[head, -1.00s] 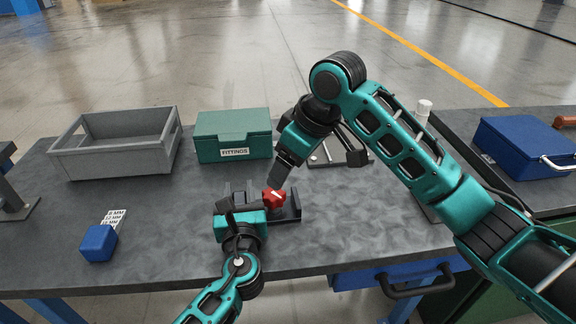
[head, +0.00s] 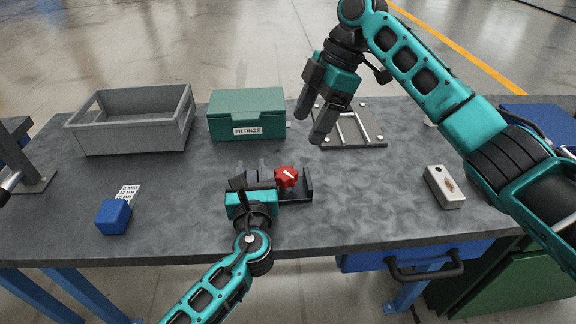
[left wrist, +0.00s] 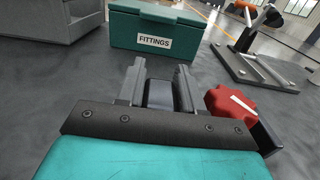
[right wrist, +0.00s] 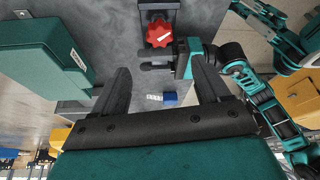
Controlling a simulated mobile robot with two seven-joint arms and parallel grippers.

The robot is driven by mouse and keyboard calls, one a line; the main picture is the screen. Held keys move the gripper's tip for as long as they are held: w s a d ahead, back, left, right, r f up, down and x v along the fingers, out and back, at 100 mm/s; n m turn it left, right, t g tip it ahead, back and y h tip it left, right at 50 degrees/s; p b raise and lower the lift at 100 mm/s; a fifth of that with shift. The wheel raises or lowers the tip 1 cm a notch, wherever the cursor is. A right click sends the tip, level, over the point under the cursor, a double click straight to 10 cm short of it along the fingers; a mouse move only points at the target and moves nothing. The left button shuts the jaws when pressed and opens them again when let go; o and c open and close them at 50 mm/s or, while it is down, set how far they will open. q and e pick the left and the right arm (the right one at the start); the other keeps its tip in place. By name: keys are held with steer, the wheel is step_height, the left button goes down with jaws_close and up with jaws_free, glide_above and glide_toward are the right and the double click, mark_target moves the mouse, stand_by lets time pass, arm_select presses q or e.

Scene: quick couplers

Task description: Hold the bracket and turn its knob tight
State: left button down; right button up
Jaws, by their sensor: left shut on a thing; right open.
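The dark bracket (head: 309,182) lies on the workbench, with a red lobed knob (head: 287,177) bearing a white mark on it. My left gripper (head: 250,172) is shut on the bracket's left part. In the left wrist view a dark block of the bracket (left wrist: 160,95) sits between its fingers, with the knob (left wrist: 232,102) to their right. My right gripper (head: 312,125) is open and empty, raised above and behind the knob, apart from it. In the right wrist view the knob (right wrist: 158,32) is beyond its spread fingers.
A green FITTINGS box (head: 247,113) and a grey crate (head: 130,128) stand at the back. A plate with rods (head: 350,127) lies behind the bracket. A blue block (head: 113,217) with a label is at left, a pale block (head: 444,187) at right. The bench front is clear.

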mark_target(285, 173)
arm_select(q)
steer(key=shift+a+f, duration=0.1)
steer(key=shift+f, duration=0.1)
arm_select(e)
steer(key=x, duration=1.2)
steer(key=shift+r, duration=0.1)
steer(key=c, duration=1)
steer(key=shift+s+a+m, duration=0.1)
steer(key=shift+m, duration=0.3)
steer(key=shift+c, duration=0.2)
steer(key=shift+m+t, duration=0.3)
steer(key=o, duration=1)
steer(key=shift+o, duration=0.2)
steer(key=shift+r, duration=0.1)
